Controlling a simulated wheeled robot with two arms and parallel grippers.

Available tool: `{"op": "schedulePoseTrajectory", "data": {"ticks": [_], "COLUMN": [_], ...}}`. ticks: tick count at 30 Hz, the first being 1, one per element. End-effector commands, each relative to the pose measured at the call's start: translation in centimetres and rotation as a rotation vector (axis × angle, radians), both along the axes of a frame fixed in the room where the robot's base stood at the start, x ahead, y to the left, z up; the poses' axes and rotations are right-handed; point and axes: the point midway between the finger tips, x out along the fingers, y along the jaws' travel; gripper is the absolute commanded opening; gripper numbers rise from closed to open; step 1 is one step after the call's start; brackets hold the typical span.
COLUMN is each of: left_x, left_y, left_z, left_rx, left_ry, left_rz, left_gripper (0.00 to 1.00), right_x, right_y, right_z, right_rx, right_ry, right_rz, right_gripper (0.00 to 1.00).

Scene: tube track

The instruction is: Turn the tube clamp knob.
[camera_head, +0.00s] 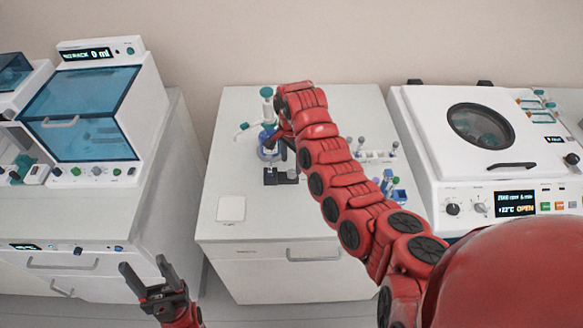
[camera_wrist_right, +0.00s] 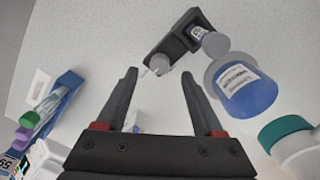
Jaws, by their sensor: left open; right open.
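A black tube clamp (camera_wrist_right: 178,35) lies on the white bench, with a grey round knob (camera_wrist_right: 160,62) at its near end and a labelled, grey-capped tube (camera_wrist_right: 205,38) at its other end. The clamp also shows in the head view (camera_head: 282,178). My right gripper (camera_wrist_right: 159,74) is open and empty; the knob appears between and just past its fingertips. I cannot tell whether they touch. In the head view the right gripper (camera_head: 274,143) is partly hidden by its own arm. My left gripper (camera_head: 148,278) is open and empty, low at the left, away from the bench.
A bottle of blue liquid (camera_wrist_right: 245,86) stands close right of the clamp in the wrist view. A teal-capped bottle (camera_wrist_right: 292,145) is nearer. A blue tube rack (camera_wrist_right: 58,95) is at left. A white card (camera_head: 231,208) lies on otherwise clear bench front.

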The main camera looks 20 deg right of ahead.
Motion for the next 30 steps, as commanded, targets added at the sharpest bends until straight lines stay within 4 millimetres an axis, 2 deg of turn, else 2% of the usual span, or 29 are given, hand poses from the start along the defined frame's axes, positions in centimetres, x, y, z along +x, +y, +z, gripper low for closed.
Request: {"op": "schedulePoseTrajectory", "data": {"ticks": [1,2,9,21,23,30], "left_x": [0.0,0.0,0.0,0.0,0.0,0.0], "left_y": [0.0,0.0,0.0,0.0,0.0,0.0], "left_z": [1.1,1.3,1.8,1.9,1.9,1.9], "left_rx": [0.000,0.000,0.000,0.000,0.000,0.000], "left_ry": [-0.001,-0.001,-0.001,-0.001,-0.001,-0.001], "left_rz": [0.000,0.000,0.000,0.000,0.000,0.000], "left_gripper": [0.58,0.58,0.58,0.58,0.58,0.58], "right_x": [-0.2,-0.2,-0.1,0.0,0.0,0.0], "right_y": [-0.2,-0.1,-0.1,-0.1,-0.1,-0.1], "right_z": [-0.4,-1.0,-3.6,-4.2,-4.2,-4.2], "right_rx": [-0.001,0.000,-0.001,0.001,0.001,0.001], "right_ry": [0.007,0.006,0.004,-0.002,-0.002,-0.001], "right_rz": [-0.002,-0.001,0.001,-0.002,-0.002,-0.001], "right_gripper": [0.69,0.69,0.69,0.69,0.62,0.19]}}
